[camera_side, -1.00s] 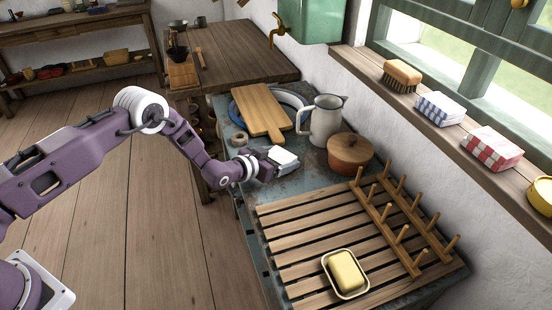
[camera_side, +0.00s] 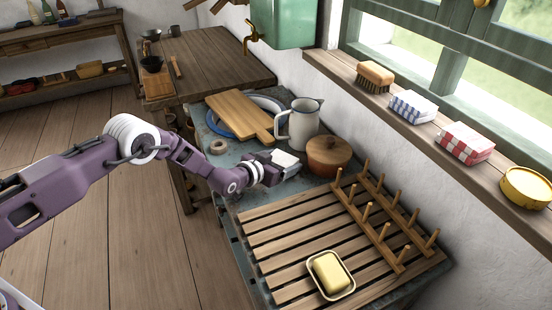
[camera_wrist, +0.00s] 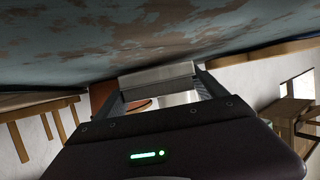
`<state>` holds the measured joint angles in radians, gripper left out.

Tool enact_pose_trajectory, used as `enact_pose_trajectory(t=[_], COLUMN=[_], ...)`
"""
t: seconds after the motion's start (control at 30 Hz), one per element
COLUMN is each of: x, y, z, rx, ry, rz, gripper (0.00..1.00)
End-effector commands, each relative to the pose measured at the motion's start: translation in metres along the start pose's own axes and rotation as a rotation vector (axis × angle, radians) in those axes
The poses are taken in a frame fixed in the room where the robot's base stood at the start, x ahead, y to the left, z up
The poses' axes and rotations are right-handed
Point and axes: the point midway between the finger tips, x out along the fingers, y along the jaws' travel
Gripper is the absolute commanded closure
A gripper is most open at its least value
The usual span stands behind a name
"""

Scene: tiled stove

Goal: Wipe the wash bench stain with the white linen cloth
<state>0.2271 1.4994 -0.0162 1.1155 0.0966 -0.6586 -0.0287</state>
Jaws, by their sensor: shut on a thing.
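My gripper (camera_side: 276,167) is shut on the white linen cloth (camera_side: 286,158), folded into a small block, just left of the lidded pot. In the wrist view the cloth (camera_wrist: 158,76) sits between the two fingers (camera_wrist: 160,92), close to the bench surface. I cannot tell whether it touches. The wash bench (camera_side: 222,160) has a worn blue-grey top. Brown patches (camera_wrist: 130,25) mark that top in the wrist view; I cannot tell which are the stain and which are wear. The arm and cloth hide part of the bench.
A brown lidded pot (camera_side: 328,157) and a white jug (camera_side: 298,124) stand close beyond the cloth. A cutting board (camera_side: 240,115) leans over a blue-rimmed plate. A slatted rack (camera_side: 290,238) with pegs and a soap dish (camera_side: 330,275) fill the front. The window sill holds folded cloths (camera_side: 466,143) and a brush (camera_side: 375,76).

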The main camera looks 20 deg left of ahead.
Motion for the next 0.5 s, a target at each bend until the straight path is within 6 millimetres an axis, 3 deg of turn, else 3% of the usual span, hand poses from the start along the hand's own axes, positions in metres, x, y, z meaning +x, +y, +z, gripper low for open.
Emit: enact_pose_trajectory(t=[0.03,0.17,0.5], x=[-0.003,-0.006,-0.034], y=[0.008,0.009,-0.011], z=[0.013,0.015,0.024], rx=[-0.007,-0.006,-0.001], ry=[-0.024,-0.027,-0.028], rz=[0.006,0.004,-0.001], gripper=[0.88,0.88,0.88])
